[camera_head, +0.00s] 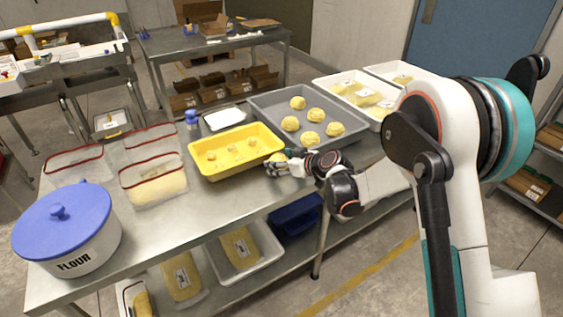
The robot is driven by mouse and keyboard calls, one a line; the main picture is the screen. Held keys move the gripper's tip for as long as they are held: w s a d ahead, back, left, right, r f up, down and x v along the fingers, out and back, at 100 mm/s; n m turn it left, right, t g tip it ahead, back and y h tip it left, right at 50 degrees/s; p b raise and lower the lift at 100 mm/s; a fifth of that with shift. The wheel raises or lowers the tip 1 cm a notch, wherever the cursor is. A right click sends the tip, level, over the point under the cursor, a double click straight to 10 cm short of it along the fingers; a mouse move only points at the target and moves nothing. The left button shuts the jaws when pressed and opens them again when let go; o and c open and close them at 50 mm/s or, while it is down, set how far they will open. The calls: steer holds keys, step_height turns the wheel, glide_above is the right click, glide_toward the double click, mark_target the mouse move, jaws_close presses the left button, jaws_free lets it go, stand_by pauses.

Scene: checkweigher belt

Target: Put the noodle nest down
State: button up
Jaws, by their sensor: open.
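My gripper (273,165) is low over the steel table, at the right end of the yellow tray (219,172). Its jaws are open. A small pale-yellow patch (280,157) shows right by the fingers. It may be a noodle nest, but the fingers partly hide it and I cannot tell whether it touches them or what it rests on. Several round yellow noodle nests (316,115) lie apart in the grey tray (268,101) behind my gripper.
White trays (321,84) with packs stand at the back right. Red-rimmed clear bins (128,178), a blue-lidded flour tub (86,255), a blue-capped bottle (191,118) and a small white tray (225,118) share the table (150,230). Its front edge lies close to my arm.

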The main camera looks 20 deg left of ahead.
steer(key=shift+d+r, duration=0.1)
steer(key=shift+r, duration=0.1)
steer(key=p+v, duration=0.3)
steer(key=v, duration=0.8)
steer(key=shift+s+d+r, duration=0.2)
steer(key=shift+s+d, duration=0.05)
steer(key=shift+d, duration=0.05)
